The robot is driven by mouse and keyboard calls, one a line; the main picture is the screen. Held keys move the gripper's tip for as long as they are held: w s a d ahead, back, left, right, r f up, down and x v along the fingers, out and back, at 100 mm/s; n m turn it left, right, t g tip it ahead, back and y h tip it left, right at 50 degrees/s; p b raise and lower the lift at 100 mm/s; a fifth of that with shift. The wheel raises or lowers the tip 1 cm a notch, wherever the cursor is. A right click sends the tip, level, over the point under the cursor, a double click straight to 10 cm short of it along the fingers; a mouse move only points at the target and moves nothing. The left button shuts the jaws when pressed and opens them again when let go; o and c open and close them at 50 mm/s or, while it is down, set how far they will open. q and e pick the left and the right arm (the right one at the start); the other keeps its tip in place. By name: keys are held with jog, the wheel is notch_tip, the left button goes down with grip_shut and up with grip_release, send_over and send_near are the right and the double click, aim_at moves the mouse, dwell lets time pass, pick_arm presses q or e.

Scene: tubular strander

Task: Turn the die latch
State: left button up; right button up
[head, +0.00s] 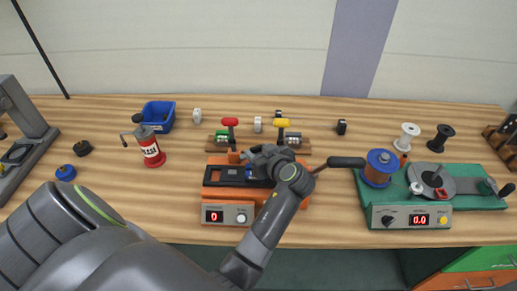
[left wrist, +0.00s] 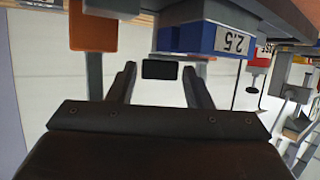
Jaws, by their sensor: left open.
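The orange strander unit (head: 227,192) stands mid-table with a red 0 display and a grey knob on its front. My left gripper (head: 262,158) is over the right part of its top and covers what lies beneath. In the left wrist view the fingers are open, with a small black block (left wrist: 160,70) between their tips, which may be the die latch. I cannot tell whether the fingers touch it. Just beyond it is a blue block marked 2.5 (left wrist: 232,42). The latch cannot be made out in the head view.
A dark crank handle (head: 346,162) sticks out right of the orange unit, near a blue-topped spool (head: 381,167). A green unit (head: 409,215) stands right. Red (head: 230,121) and yellow (head: 282,122) levers rise behind. A red can (head: 152,152) and blue bin (head: 158,115) stand left.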

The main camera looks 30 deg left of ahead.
pick_arm(q)
jog(key=shift+d, duration=0.15)
jog(key=shift+c, duration=1.7)
jog(key=c, duration=0.4)
jog(key=shift+o, duration=0.2)
pick_arm(e)
jog(key=shift+s+d, duration=0.2)
jog(key=shift+d, duration=0.3)
